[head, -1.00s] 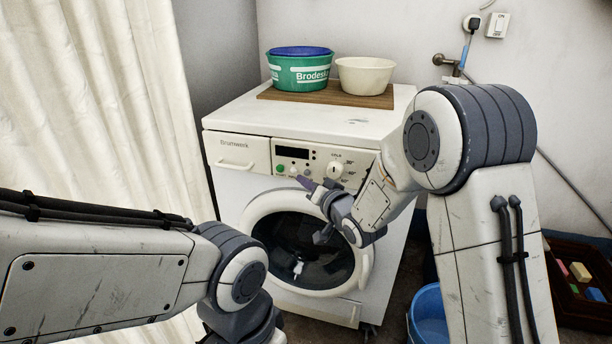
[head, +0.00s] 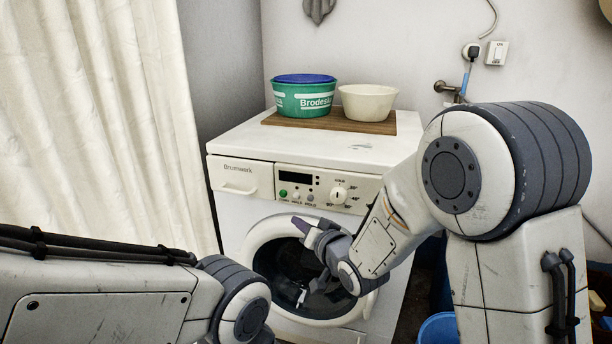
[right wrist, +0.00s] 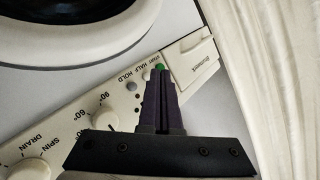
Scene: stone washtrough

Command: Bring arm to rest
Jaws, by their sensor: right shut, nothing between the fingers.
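My right gripper (head: 299,222) is shut and empty, its purple fingers in front of the washing machine (head: 222,205), just below the control panel in the head view. In the right wrist view, the shut fingers (right wrist: 158,78) point towards the green button (right wrist: 160,67), which they partly overlap. The green button also shows in the head view (head: 283,193), clear of the fingertips. My right arm is bent, with its elbow raised at the right. My left arm reaches in from the lower left; its gripper is out of view.
A green tub (head: 303,103) with a blue top and a cream bowl (head: 367,105) stand on a wooden board (head: 281,120) on the machine. A blue bucket (head: 438,331) is on the floor at the right. A pale curtain (head: 105,110) hangs at the left.

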